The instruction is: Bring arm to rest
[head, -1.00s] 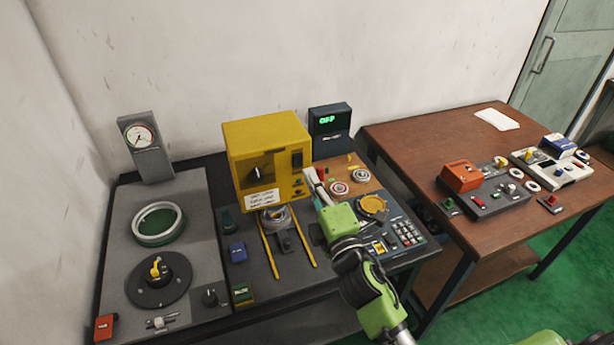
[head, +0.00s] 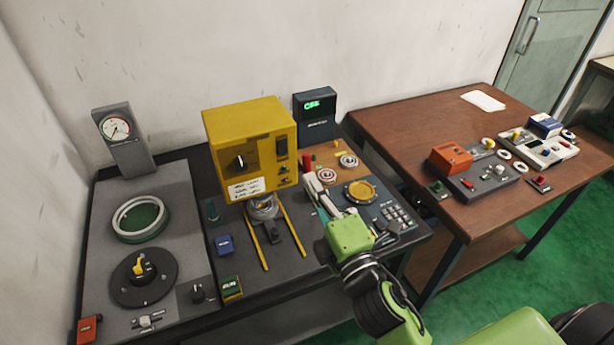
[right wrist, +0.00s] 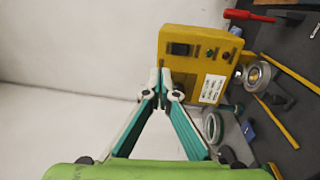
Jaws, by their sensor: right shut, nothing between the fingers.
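My right arm comes in from the lower right of the head view. Its green-bodied right gripper (head: 311,183) is above the equipment bench, just right of the yellow box (head: 250,148). In the right wrist view the white and teal fingers of this gripper (right wrist: 163,88) meet at their tips with nothing between them. The yellow box (right wrist: 195,62) shows beyond the tips there. My left gripper is not in view.
A grey station with a green-centred ring (head: 140,218) and a dial gauge (head: 116,127) stands at left. A dark display (head: 314,114) stands behind. A brown table (head: 400,125) holding control boxes is at right. Green floor (head: 570,235) lies open in front.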

